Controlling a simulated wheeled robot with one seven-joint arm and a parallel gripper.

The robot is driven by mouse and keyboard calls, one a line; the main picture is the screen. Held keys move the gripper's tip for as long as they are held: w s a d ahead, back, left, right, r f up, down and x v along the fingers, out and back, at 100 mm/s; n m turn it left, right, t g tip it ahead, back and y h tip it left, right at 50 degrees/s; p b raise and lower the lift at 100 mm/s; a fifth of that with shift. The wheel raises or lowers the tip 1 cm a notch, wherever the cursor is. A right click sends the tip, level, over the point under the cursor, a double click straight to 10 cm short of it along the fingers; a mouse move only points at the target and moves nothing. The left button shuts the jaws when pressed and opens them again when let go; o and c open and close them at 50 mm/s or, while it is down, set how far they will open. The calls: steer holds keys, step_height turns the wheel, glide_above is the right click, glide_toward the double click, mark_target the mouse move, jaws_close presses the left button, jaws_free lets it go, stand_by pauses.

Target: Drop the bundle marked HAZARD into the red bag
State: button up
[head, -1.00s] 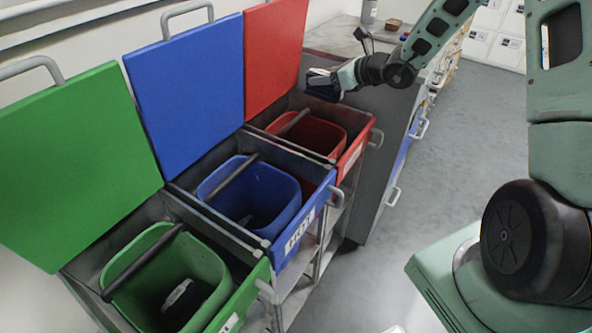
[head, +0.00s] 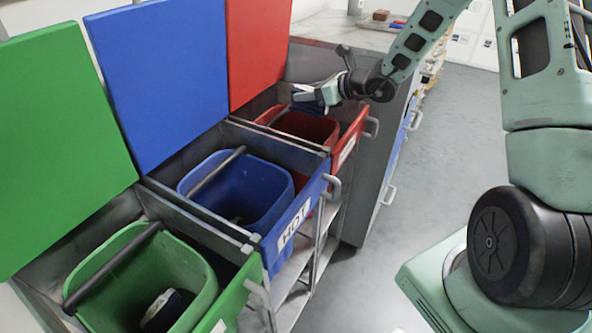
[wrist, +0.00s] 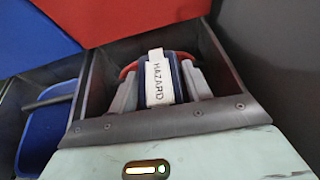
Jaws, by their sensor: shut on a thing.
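The bundle is dark blue with a white band reading HAZARD (wrist: 157,80), seen in the wrist view. My gripper (wrist: 160,72) is shut on it, one grey finger on each side. In the head view my gripper (head: 318,96) is over the red bag (head: 297,126), and the bundle (head: 308,107) shows only as a small dark patch below the fingers. The red bag hangs open in the far bin frame. Its red rim (wrist: 128,70) shows behind the fingers in the wrist view; the rest of its inside is hidden there.
A blue bag (head: 240,190) with a HOT label on its frame and a green bag (head: 150,280) holding a dark and white bundle stand nearer. Raised green, blue and red lids (head: 258,50) back the bins. A grey cabinet (head: 375,160) stands beyond; the floor at right is clear.

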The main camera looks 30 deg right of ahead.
mark_target(310, 106)
step_height(310, 106, down, 4)
steer(key=shift+f+b, duration=0.1)
steer(key=shift+b, duration=1.1)
steer(key=o, duration=1.1)
steer(key=shift+o, duration=0.2)
steer(key=p+v, duration=0.2)
steer(key=v, duration=1.5)
steer(key=shift+s+d, duration=0.15)
steer(key=shift+d, duration=0.1)
